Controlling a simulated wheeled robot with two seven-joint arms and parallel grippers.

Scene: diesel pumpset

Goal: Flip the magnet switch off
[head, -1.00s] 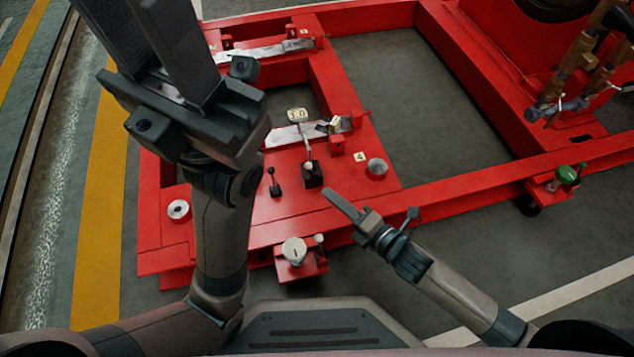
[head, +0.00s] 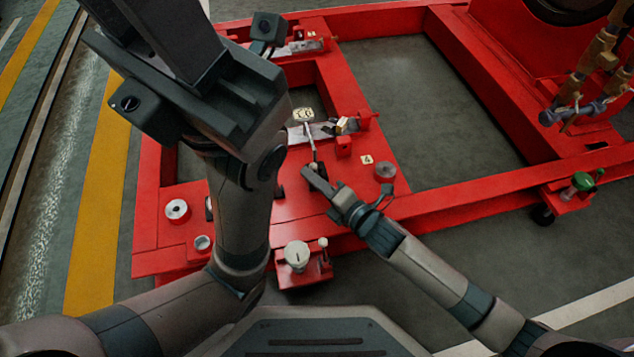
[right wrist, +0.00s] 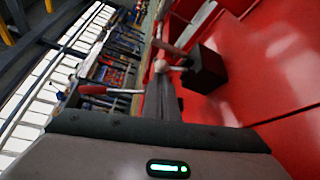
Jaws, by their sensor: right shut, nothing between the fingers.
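A black box with a thin lever, which I take to be the magnet switch, is mounted on the red frame; in the head view its lever (head: 312,145) leans up toward a small plate marked 1 and 0 (head: 302,114). The right wrist view shows the black box (right wrist: 204,70) and a pale ball (right wrist: 160,66) by its lever. My right gripper (head: 308,172) is shut and empty, its tips close beside the box and covering much of it in the head view. I cannot tell whether they touch. My left gripper (head: 160,35) is raised at the upper left, its tips out of view.
The red frame (head: 440,208) has open gaps over the grey floor. A white round knob (head: 296,255) stands at its front edge, a grey cylinder (head: 384,172) beside label 4, and a green-handled valve (head: 583,181) at the right. My left arm blocks part of the frame.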

